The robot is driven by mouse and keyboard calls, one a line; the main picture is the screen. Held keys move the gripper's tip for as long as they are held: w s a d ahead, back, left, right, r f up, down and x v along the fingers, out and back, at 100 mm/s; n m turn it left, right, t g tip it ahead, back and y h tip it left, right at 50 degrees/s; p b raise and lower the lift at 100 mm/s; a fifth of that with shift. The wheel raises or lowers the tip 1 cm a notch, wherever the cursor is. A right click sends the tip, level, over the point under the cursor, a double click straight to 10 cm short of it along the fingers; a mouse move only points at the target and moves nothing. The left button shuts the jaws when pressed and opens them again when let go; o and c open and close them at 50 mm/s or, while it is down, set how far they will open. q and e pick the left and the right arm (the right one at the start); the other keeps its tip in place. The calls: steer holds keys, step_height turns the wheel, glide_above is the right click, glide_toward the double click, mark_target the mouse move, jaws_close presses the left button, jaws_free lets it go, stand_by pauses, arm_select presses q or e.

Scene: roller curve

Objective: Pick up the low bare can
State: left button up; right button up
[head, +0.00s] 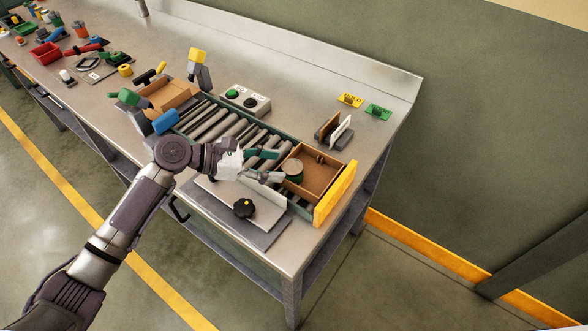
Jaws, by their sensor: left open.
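A short, plain can (293,170) with a grey-green top stands at the left end of a brown open box (322,174) on the roller track. I cannot tell whether it is inside the box or just against its wall. My left gripper (280,166) is open, with its fingers pointing right toward the can. One fingertip is at the can's far side and the other at its near side. Whether they touch it I cannot tell. My right gripper is not in view.
The roller track (208,122) curves along the bench, with a yellow end plate (335,194) at right. A plate with a black knob (244,208) lies in front. A two-button box (245,100) and upright cards (338,131) stand behind. Several small items crowd the far left.

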mark_target(290, 166)
arm_select(q)
steer(key=shift+w+d+f+p, duration=0.15)
steer(key=shift+d+p, duration=0.2)
steer(key=shift+d, duration=0.3)
steer(key=p+x, duration=0.1)
steer(key=x, duration=0.2)
steer(key=shift+d+f, duration=0.15)
steer(key=shift+d, duration=0.05)
steer(key=shift+d+f, duration=0.2)
steer(key=shift+d, duration=0.05)
steer(key=shift+a, duration=0.1)
steer(key=shift+c, duration=0.8)
steer(key=c, duration=0.5)
steer(key=shift+c, duration=1)
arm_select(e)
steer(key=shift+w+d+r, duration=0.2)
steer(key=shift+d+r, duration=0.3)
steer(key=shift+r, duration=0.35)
arm_select(q)
steer(key=shift+r, duration=0.1)
